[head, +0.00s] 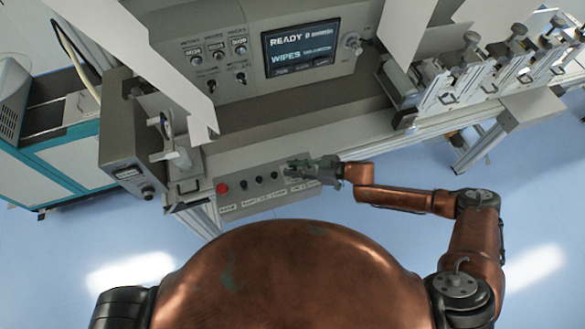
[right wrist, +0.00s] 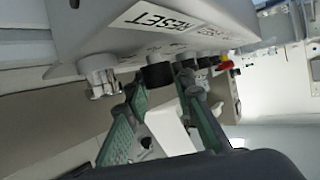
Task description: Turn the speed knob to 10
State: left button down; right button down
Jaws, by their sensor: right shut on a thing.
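My right gripper (head: 291,167) reaches in from the right to the low grey control box (head: 235,207), at the right end of its row of controls. In the right wrist view its two green-padded fingers (right wrist: 158,86) close around a black knob (right wrist: 157,73), which sits under the RESET lettering. A silver switch (right wrist: 100,72) is just left of the fingers there. More dark controls and a red button (right wrist: 225,64) lie beyond; the red button (head: 222,188) also shows in the head view. I cannot read which control is the speed knob, nor any dial value. My left gripper is not in view.
The upper panel carries a lit screen (head: 301,47) reading READY and WIPES, with several small knobs to its left. A grey side box (head: 128,160) stands at left. Metal clamps (head: 450,75) line the bench at right. The blue floor (head: 400,165) right of the control box is open.

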jog(key=shift+n+g+y+b, duration=0.3)
jog(key=shift+n+g+b, duration=0.3)
jog(key=shift+n+g, duration=0.45)
jog(key=shift+g, duration=0.25)
jog(key=c, duration=1.7)
grip_release()
jog(key=shift+o, duration=0.2)
jog(key=shift+d, duration=0.1)
jog(key=v, duration=1.1)
jog(key=shift+d+r, duration=0.15)
jog(key=shift+d, duration=0.2)
